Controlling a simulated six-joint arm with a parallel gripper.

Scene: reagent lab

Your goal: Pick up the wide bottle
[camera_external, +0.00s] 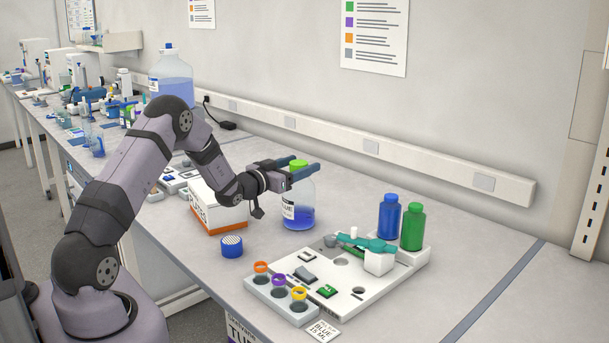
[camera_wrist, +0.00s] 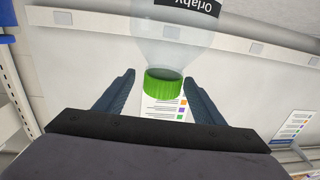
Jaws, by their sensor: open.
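The wide bottle (camera_external: 298,212) is clear, with a green cap, a white label and blue liquid in its lower part. It stands upright on the bench, just right of the white box. My gripper (camera_external: 307,168) is open at the height of its cap and neck, with one finger on the near side and one on the far side. In the wrist view, the green cap (camera_wrist: 164,84) shows between the two open fingers (camera_wrist: 160,76), with a gap on each side. The near finger hides part of the neck in the external view.
A white box (camera_external: 214,210) with an orange edge stands left of the bottle, and a blue cap (camera_external: 232,247) lies in front. A white tray (camera_external: 350,300) with small parts is at right front. Blue (camera_external: 389,217) and green (camera_external: 412,228) bottles stand on it.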

